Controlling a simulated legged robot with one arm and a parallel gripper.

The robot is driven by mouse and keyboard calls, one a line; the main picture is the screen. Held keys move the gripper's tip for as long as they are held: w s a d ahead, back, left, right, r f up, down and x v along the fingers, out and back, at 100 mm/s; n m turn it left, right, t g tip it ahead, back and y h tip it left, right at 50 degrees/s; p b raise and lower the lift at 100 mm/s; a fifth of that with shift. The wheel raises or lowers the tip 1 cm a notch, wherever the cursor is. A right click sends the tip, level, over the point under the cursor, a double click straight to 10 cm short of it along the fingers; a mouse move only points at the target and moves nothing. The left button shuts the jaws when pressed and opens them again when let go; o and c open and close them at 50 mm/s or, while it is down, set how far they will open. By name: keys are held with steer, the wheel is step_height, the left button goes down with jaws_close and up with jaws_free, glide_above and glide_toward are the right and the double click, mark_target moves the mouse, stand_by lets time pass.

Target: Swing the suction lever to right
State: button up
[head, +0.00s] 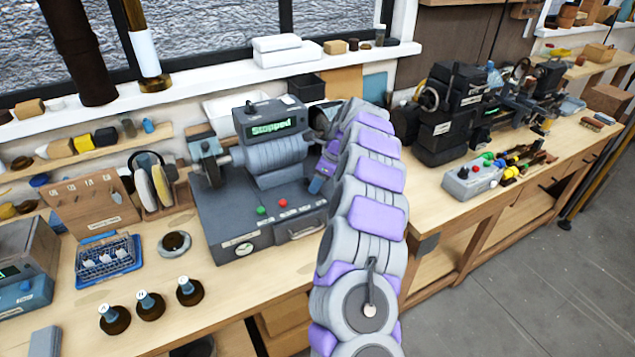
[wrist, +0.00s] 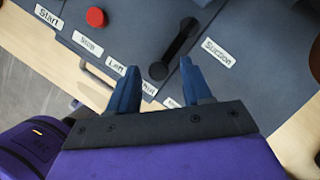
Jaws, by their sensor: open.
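The black suction lever (wrist: 177,48) is on the dark panel beside the "Suction" label (wrist: 218,54). Its round pivot lies between my fingertips in the picture, and its arm slants up and to the right. My gripper (wrist: 158,64) is open, with one blue finger on each side of the pivot. I cannot tell whether either finger touches the lever. A "Left" label (wrist: 116,63) is near the left finger; other labels by the fingers are partly hidden. In the head view, my gripper (head: 319,178) is over the grey machine (head: 228,221), whose display reads "Stopped". The lever is not discernible there.
A red button (wrist: 96,17) is on the panel left of the lever, by the "Start" and "Stop" labels. Dark round bases (head: 150,305) stand on the bench (head: 80,340) at front left. Another black machine (head: 450,115) stands on the bench to the right.

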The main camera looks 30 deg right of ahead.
steer(key=shift+c, duration=0.4)
jaws_close()
stand_by(0.4)
